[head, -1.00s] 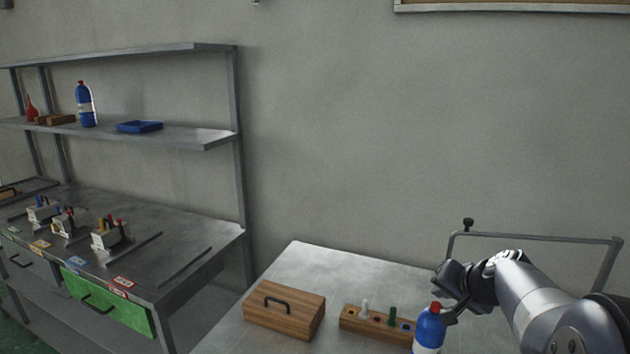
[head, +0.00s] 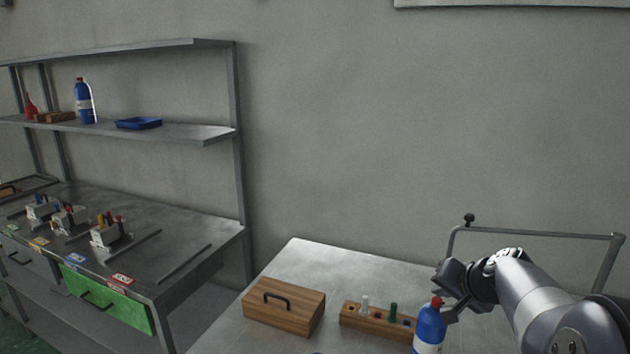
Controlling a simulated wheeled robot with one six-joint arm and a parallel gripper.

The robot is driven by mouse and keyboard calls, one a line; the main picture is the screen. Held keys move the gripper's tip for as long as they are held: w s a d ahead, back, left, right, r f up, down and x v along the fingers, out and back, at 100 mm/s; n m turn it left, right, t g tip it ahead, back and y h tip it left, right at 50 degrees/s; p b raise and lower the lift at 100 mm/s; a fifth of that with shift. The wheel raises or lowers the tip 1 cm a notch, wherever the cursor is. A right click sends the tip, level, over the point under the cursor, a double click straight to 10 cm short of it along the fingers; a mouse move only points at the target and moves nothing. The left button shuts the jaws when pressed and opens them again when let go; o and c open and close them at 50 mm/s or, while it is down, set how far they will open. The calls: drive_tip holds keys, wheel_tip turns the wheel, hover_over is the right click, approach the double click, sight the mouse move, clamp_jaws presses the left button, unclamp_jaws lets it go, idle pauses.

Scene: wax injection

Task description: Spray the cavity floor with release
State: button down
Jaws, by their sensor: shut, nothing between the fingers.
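A blue bottle (head: 429,328) with a red cap and a pale band stands upright at the front of the near metal table, its base cut off by the picture edge. My gripper (head: 451,306) is just right of and behind the bottle's top, shut and empty. I cannot tell whether it touches the bottle. A similar blue bottle (head: 84,103) stands on the far shelf. No open mould cavity can be made out. Several small pale blocks with coloured pegs (head: 109,233) sit on the left bench.
A wooden box (head: 284,309) with a black handle and a wooden peg rack (head: 376,321) stand left of the bottle. A grey metal frame (head: 540,236) rises behind my arm. The table's back left part is clear. A green drawer front (head: 108,299) is on the left bench.

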drive_tip(key=shift+f+b, duration=0.4)
drive_tip(key=shift+b, duration=0.05)
idle(0.3)
drive_tip(key=shift+r, duration=0.15)
drive_tip(key=shift+r+p, duration=0.65)
drive_tip(key=shift+r, duration=0.15)
drive_tip(key=shift+r+p, duration=2)
drive_tip(key=shift+r, duration=1)
drive_tip(key=shift+r, duration=0.1)
wheel_tip(320, 180, down, 6)
drive_tip(key=b, duration=0.3)
idle(0.9)
idle(1.7)
